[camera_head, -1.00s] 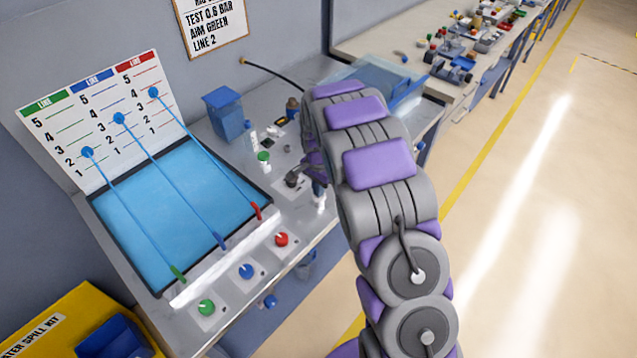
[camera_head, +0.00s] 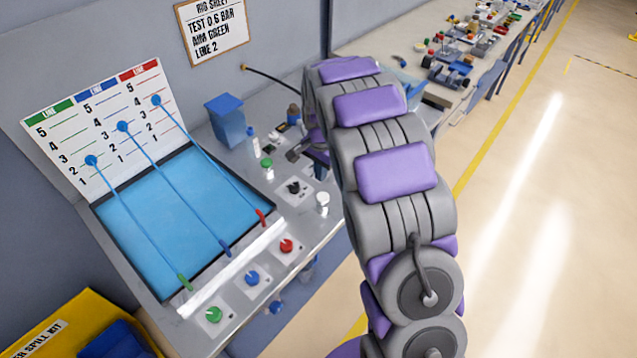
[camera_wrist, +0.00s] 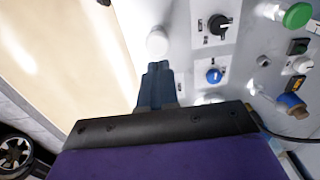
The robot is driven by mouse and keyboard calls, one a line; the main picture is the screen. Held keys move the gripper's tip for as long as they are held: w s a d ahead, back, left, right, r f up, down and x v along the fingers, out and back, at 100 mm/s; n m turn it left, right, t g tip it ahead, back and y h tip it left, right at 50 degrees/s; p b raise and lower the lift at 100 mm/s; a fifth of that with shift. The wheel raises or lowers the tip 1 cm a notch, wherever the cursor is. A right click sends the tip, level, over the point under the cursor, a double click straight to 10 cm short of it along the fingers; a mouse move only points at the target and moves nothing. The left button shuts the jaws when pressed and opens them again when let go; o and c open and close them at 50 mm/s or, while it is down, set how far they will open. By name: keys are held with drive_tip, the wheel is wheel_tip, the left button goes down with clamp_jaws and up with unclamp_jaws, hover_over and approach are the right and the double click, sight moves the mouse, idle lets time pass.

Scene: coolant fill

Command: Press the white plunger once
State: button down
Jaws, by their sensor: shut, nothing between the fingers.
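The white plunger (camera_head: 322,199) stands upright near the front edge of the bench panel, just left of my arm in the head view. In the wrist view the round white top of the plunger (camera_wrist: 157,42) lies just beyond the tips of my gripper (camera_wrist: 156,68). The dark blue fingers are together with nothing between them. A contact between fingertips and plunger does not show. In the head view the fingers are mostly hidden behind my arm, farther back on the bench than the plunger.
A black knob (camera_head: 293,187) sits left of the plunger. A blue knob (camera_wrist: 213,76) shows in the wrist view. Green (camera_head: 213,315), blue (camera_head: 252,278) and red (camera_head: 286,246) knobs line the front. A blue bin (camera_head: 225,120) stands behind. Open floor lies right.

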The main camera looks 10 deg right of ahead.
drive_tip(key=shift+r, duration=1.7)
drive_tip(key=shift+w+d, duration=0.1)
drive_tip(key=shift+d, duration=0.2)
drive_tip(key=s+r+n, duration=0.3)
drive_tip(key=s+r, duration=0.4)
drive_tip(key=s, duration=0.5)
drive_tip(key=s+a+r+n+g, duration=0.1)
drive_tip(key=s+n, duration=0.6)
drive_tip(key=s, duration=2.2)
drive_tip(key=shift+s+r+n+g+b, duration=0.35)
drive_tip(key=shift+s+r+n+g, duration=0.05)
drive_tip(key=shift+r, duration=0.1)
